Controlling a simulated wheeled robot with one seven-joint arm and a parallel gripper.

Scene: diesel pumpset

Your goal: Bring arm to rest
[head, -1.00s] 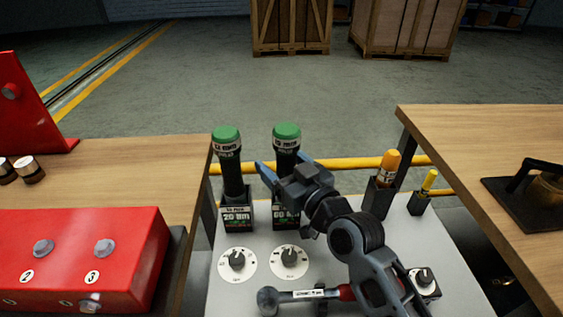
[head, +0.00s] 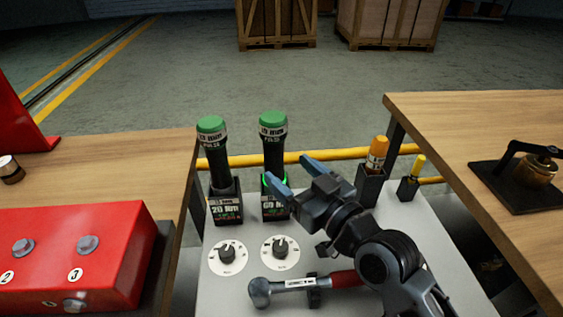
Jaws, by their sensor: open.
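My gripper (head: 296,175) is open and empty, with two blue fingertips pointing up and to the left. It is above the grey panel (head: 235,290), just right of the second green-capped tool. That tool (head: 273,145) stands upright in a holder marked 60 Nm. The other green-capped tool (head: 215,150) stands in a holder marked 20 Nm. A glowing green edge shows on the 60 Nm holder (head: 274,205). My arm hides part of the panel's right side.
Two round dials (head: 228,257) and a red-handled hammer (head: 290,286) are on the panel. Orange-handled (head: 377,150) and yellow-handled (head: 417,164) tools stand behind my arm. A red block (head: 85,250) is on the left table (head: 120,165). The right table (head: 450,125) holds a brass-coloured part (head: 537,165).

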